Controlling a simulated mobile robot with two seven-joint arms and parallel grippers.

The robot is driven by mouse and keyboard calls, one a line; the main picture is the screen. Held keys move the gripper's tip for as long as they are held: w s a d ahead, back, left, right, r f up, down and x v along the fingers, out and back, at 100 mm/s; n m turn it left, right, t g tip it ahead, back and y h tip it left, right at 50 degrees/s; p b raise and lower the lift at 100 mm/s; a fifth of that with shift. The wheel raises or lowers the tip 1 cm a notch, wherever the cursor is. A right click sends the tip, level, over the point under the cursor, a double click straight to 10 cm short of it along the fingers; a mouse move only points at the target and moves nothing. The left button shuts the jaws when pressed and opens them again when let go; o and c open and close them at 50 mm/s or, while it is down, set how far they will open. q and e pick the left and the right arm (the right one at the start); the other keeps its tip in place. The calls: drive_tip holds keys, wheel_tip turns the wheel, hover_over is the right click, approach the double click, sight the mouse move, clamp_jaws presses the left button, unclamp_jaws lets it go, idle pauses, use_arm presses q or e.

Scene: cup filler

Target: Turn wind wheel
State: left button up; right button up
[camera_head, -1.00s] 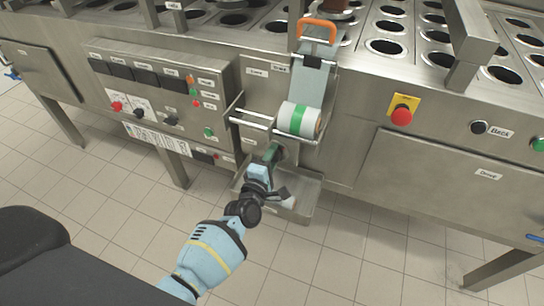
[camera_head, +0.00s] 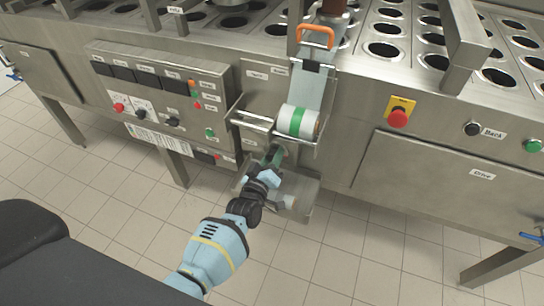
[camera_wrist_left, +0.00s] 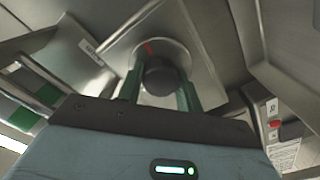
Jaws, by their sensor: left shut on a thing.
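The wind wheel (camera_wrist_left: 160,78) is a round dark knob with a red mark on a lighter disc behind it, in front of a square metal plate. It shows in the left wrist view. My left gripper (camera_wrist_left: 159,92) has its two green fingers on either side of the knob and is shut on it. In the head view my left gripper (camera_head: 272,158) is below the roll, at the machine's front, and hides most of the wheel. My right gripper is not in view.
A white roll with a green band (camera_head: 298,121) sits just above my left gripper. A metal tray (camera_head: 300,205) is below and beside it. A control panel (camera_head: 160,95) is at left, and a red emergency button (camera_head: 398,117) at right.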

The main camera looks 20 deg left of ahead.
use_arm(q)
drive_tip(key=m, duration=0.3)
drive_tip(key=shift+m, duration=0.4)
drive_tip(key=m, duration=0.3)
drive_tip(key=shift+m, duration=0.3)
drive_tip(key=m, duration=0.6)
drive_tip(key=shift+d, duration=0.1)
drive_tip(key=m, duration=0.3)
drive_tip(key=shift+b, duration=0.35)
drive_tip(key=m+b, duration=0.1)
drive_tip(key=m, duration=0.3)
drive_tip(key=shift+f, duration=0.1)
drive_tip(key=shift+m+b, duration=0.45)
drive_tip(key=shift+m, duration=0.65)
